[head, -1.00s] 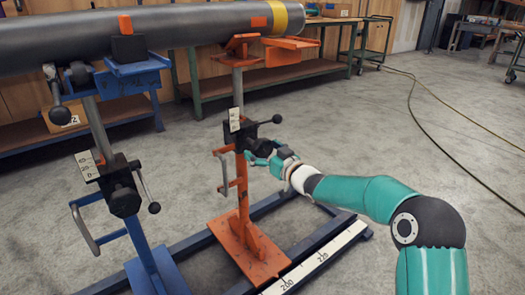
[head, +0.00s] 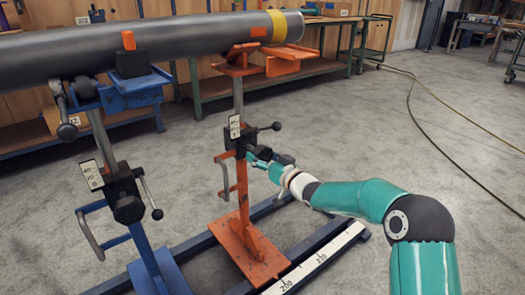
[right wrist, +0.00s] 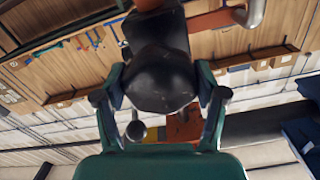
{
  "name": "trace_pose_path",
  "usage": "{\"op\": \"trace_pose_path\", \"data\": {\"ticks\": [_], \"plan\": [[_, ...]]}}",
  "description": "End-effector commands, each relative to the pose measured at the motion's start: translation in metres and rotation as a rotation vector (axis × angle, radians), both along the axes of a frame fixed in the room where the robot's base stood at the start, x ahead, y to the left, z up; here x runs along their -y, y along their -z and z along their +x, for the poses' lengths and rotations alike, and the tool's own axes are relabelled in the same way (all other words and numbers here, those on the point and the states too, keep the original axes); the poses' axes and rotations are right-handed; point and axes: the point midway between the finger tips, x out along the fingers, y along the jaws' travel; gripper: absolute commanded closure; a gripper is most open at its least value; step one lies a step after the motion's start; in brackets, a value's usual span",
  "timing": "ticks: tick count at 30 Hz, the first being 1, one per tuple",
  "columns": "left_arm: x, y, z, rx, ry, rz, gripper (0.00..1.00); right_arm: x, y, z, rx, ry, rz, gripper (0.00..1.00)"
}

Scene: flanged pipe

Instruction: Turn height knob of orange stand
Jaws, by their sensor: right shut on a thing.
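My right gripper (head: 258,157) reaches the stand's black clamp block (head: 240,138) from the right. In the right wrist view its two fingers (right wrist: 160,92) are shut on the black knob, one on each side. In the head view the fingers partly hide the knob. A scale plate (head: 234,127) and a black-balled lever (head: 277,126) sit on the block. My left gripper is not in view.
A grey pipe (head: 200,45) with a yellow band (head: 278,26) lies across the orange stand and a blue stand (head: 150,255) at left. A ruled rail (head: 320,255) runs along the floor frame. Benches stand behind.

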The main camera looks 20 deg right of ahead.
Motion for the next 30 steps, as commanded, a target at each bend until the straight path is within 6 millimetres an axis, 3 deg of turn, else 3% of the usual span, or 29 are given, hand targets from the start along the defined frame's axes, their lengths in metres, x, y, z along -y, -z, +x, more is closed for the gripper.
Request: {"op": "trace_pose_path", "data": {"ticks": [3, 12, 30], "plan": [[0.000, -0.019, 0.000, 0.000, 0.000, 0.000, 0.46, 0.001, -0.005, 0.000, -0.036, 0.002, 0.090, 0.64], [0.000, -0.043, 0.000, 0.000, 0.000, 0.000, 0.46, 0.001, -0.003, 0.000, -0.111, 0.003, 0.300, 0.64], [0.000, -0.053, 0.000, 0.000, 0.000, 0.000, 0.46, 0.002, 0.000, 0.000, -0.158, 0.005, 0.439, 0.64]]}}
